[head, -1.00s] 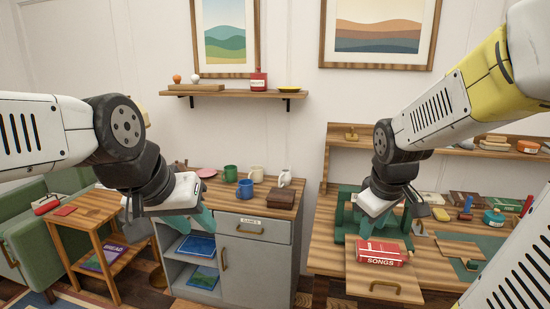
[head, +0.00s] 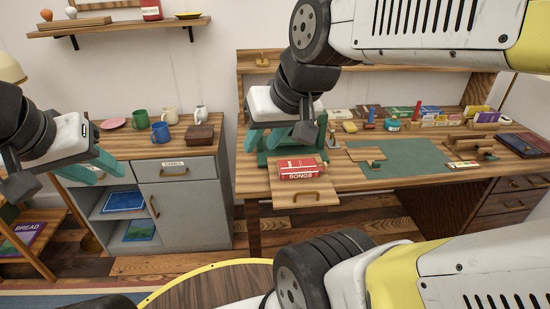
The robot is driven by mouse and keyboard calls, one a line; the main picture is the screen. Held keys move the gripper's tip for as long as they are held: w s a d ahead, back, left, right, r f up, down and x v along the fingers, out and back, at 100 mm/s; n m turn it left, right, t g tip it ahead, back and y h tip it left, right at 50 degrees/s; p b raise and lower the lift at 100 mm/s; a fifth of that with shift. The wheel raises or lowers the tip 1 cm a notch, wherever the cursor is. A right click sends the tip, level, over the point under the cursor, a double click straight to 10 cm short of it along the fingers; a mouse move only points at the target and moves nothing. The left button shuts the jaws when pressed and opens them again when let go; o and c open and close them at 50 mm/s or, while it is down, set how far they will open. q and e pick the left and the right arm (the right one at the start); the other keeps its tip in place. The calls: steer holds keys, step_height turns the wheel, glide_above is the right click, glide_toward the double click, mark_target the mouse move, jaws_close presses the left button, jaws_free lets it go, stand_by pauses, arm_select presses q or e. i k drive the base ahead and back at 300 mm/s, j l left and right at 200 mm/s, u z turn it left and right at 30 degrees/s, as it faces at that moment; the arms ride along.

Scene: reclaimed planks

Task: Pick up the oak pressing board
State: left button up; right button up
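A small flat wooden board (head: 366,154), which looks like the oak pressing board, lies on the desk at the left edge of the green mat. My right gripper (head: 281,137) is to its left, in front of a green press, with teal fingers apart and nothing seen between them. The press is partly hidden behind it. My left gripper (head: 92,172) is at the far left, in front of the grey cabinet, open and empty.
A red SONGS book (head: 299,168) lies on a wooden panel with a brass handle (head: 306,197) at the desk front. The green mat (head: 405,158) is mostly clear. Jars and books (head: 392,124) stand behind it. Mugs (head: 160,132) stand on the grey cabinet (head: 185,205).

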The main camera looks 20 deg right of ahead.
mark_target(370, 156)
steer(key=z, duration=0.5)
steer(key=k+l+z, duration=0.1)
steer(key=z, duration=0.35)
steer(key=l+z, duration=0.2)
steer(key=z, duration=0.3)
